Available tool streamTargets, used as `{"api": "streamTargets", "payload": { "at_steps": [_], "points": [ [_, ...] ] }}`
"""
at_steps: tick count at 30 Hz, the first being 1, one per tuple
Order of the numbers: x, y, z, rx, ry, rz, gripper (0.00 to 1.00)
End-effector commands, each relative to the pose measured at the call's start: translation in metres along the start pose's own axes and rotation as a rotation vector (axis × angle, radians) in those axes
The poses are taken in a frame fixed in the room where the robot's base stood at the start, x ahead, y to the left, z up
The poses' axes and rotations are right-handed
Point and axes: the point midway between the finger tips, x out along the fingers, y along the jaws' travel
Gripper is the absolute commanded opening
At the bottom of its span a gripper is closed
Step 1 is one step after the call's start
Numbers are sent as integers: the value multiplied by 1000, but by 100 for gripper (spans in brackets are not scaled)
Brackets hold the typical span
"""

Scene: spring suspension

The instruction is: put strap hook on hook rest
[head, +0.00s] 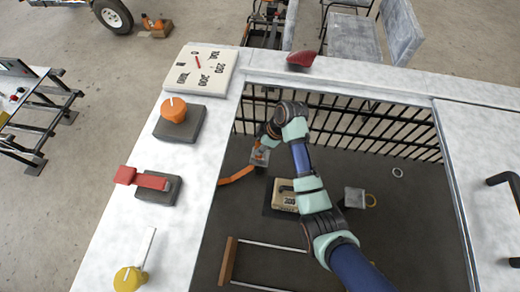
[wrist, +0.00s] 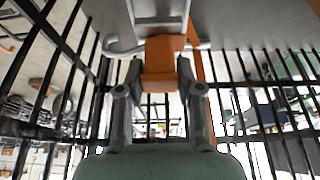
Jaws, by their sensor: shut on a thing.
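My gripper (head: 261,150) is low inside the railed bay, near the bars. In the wrist view its two fingers (wrist: 160,92) are closed on the orange block of the strap hook (wrist: 160,66). A pale curved rod (wrist: 122,50) shows beside the block, seemingly part of the hook. An orange strap (wrist: 199,85) runs past the right finger, and in the head view it (head: 237,176) trails left of the gripper. A light grey bracket (wrist: 160,10), possibly the hook rest, is just beyond the block. I cannot tell whether they touch.
Black bars (head: 350,122) line the back of the bay. A block marked 300 (head: 285,196) and a grey block with a yellow ring (head: 355,197) stand on the dark floor. The left worktop holds an orange knob (head: 173,110), a red lever (head: 145,181) and a dial panel (head: 202,70).

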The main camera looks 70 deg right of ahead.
Motion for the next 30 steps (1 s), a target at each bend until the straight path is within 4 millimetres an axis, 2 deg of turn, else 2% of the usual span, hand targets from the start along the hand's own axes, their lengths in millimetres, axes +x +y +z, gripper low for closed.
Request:
{"api": "streamTargets", "payload": {
  "at_steps": [1, 4, 15, 16, 19, 20, 30],
  "points": [
    [12, -1, 5, 1, -1, -3, 0],
    [27, -1, 12, 2, -1, -3, 0],
    [32, 0, 13, 1, 0, 0, 0],
    [31, 0, 13, 1, 0, -1, 41],
    [31, 0, 13, 1, -1, -1, 57],
    [31, 0, 13, 1, -1, -1, 61],
    [26, 0, 11, 0, 0, 0, 61]
  ]
}}
